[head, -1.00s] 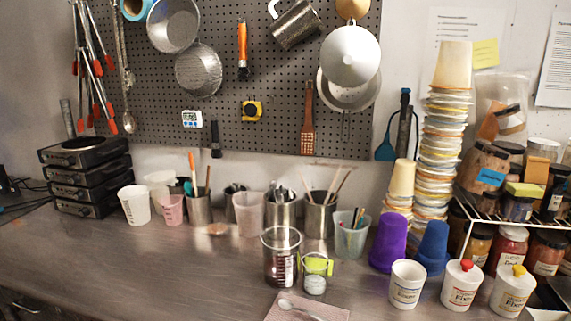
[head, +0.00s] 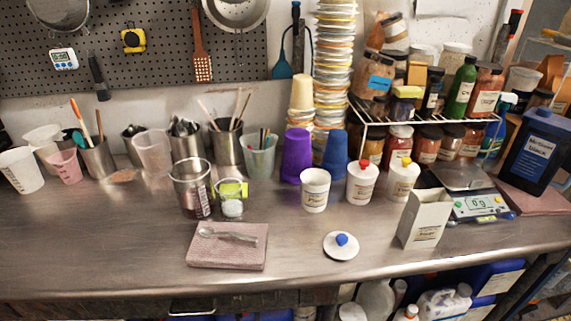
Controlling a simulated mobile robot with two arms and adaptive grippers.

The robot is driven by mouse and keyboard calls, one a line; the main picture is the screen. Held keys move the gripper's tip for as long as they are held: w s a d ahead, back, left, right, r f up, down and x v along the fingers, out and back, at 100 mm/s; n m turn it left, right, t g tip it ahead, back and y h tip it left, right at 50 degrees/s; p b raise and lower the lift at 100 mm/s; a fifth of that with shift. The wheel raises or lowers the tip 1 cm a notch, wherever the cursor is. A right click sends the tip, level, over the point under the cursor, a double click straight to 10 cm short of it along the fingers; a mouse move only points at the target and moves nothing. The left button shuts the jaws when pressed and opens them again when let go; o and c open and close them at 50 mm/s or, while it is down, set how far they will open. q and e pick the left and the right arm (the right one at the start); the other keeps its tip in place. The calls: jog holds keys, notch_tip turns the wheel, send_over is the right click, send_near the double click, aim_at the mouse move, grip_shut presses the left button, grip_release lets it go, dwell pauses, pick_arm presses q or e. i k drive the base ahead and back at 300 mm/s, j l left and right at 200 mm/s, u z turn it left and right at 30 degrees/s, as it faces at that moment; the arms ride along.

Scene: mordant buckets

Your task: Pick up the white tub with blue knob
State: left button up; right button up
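A round white lid with a blue knob (head: 341,245) lies flat on the steel counter, near its front edge. An open white tub (head: 315,190) with a printed label stands upright behind it, a little to the left, with no lid on it. Two similar white tubs stand to the right, one with a red knob (head: 361,183) and one with a yellow knob (head: 402,180). No tub in view has a blue knob on top. Neither of my grippers is in view.
A white box (head: 425,218) and a scale (head: 480,206) stand right of the lid. A folded pink cloth (head: 227,255) with a spoon lies to the left. Purple cups (head: 296,155) and blue cups (head: 335,155) stand behind the tubs. The counter (head: 290,275) around the lid is clear.

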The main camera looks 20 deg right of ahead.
aim_at(315, 183)
jog(key=k+l+u, duration=0.15)
jog(key=l, duration=0.3)
jog(key=k+l+u, duration=0.2)
jog(key=l, duration=0.25)
jog(key=k+l+u, duration=0.15)
jog(key=l, duration=0.25)
jog(key=k+l+u, duration=0.2)
jog(key=k+l, duration=0.1)
jog(key=l, duration=0.1)
